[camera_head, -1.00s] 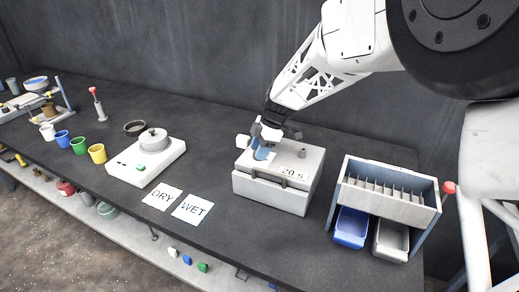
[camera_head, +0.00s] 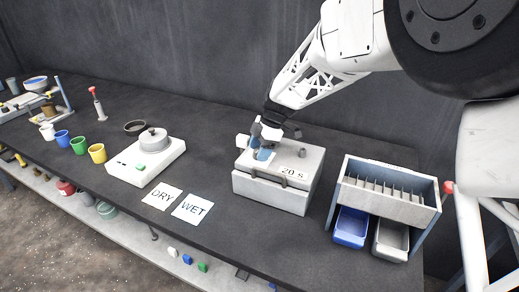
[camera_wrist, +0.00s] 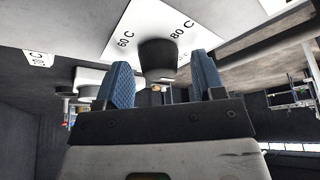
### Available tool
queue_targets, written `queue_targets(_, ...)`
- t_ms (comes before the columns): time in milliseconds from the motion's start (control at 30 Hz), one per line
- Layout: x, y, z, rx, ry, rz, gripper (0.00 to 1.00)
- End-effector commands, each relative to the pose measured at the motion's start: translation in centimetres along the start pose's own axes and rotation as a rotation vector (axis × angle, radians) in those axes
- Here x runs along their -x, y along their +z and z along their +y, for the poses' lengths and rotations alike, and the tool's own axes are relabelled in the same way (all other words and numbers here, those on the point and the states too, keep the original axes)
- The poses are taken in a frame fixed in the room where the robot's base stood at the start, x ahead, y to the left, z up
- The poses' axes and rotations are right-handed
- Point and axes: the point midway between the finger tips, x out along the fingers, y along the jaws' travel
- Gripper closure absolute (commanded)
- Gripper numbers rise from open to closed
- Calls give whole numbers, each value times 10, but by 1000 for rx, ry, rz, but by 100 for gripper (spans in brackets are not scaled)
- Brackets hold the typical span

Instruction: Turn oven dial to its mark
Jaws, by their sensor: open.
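The oven (camera_head: 272,200) is a light grey box on the dark bench, with a "20 S" label on its top. Its dial (camera_wrist: 158,57) is a dark round knob in the wrist view, on a white scale plate (camera_wrist: 125,35) reading "60 C" and "80 C". My gripper (camera_head: 262,146) is over the left part of the oven top and hides the dial in the head view. In the wrist view my gripper (camera_wrist: 163,62) is open, its blue fingers on either side of the dial with gaps. I cannot tell how deep they reach, or see the dial's pointer or mark.
A small grey knob (camera_head: 302,153) stands on the oven top, right of my gripper. DRY (camera_head: 161,196) and WET (camera_head: 192,208) cards lie to the left, near a white hotplate (camera_head: 165,163).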

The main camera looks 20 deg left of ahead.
Motion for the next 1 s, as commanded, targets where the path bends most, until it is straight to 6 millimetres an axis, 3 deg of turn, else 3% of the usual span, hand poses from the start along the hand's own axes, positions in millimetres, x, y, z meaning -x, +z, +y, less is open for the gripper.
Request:
queue_targets(267,17,0,0,0,2,0,38)
queue_targets(700,68,0,0,0,1,0,38)
queue_targets(1000,78,0,0,0,-1,0,38)
